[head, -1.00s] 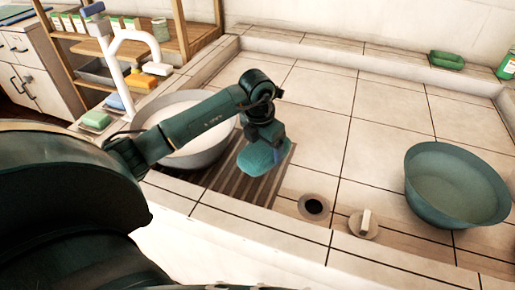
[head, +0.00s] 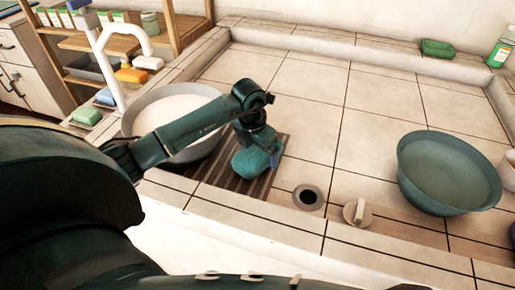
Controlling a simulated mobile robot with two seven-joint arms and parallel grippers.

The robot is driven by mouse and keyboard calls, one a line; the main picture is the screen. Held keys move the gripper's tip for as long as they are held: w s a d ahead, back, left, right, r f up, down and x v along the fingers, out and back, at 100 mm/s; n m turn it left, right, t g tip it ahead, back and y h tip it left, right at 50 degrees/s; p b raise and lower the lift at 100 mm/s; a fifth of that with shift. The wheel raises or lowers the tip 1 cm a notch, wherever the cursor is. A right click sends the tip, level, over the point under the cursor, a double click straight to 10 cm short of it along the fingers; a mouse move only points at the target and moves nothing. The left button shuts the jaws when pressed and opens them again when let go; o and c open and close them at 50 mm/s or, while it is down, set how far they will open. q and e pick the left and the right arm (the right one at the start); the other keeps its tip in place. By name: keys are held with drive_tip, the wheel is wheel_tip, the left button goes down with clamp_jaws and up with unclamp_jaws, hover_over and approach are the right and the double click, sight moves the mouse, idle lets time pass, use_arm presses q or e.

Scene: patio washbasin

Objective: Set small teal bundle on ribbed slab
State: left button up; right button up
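The small teal bundle (head: 250,162) is at my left gripper (head: 258,146), over or on the brown ribbed slab (head: 232,182). My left arm reaches in from the left, and the gripper points down at the bundle's top. The fingers are mostly hidden against the bundle, so their opening does not show clearly. I cannot tell whether the bundle's underside touches the slab. My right gripper is not in view.
A white basin (head: 150,104) stands left of the slab, behind my arm. A drain hole (head: 308,196), a stopper (head: 357,213) and a teal bowl (head: 444,170) are to the right. A green dish (head: 437,48) sits on the back ledge. Tiles behind the slab are clear.

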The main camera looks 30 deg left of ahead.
sight(253, 152)
use_arm(q)
wheel_tip(253, 152, up, 12)
drive_tip(key=s, duration=0.1)
drive_tip(key=shift+s+a+p, duration=0.15)
drive_tip(key=shift+s+p, duration=0.2)
drive_tip(key=shift+s, duration=0.05)
idle(0.6)
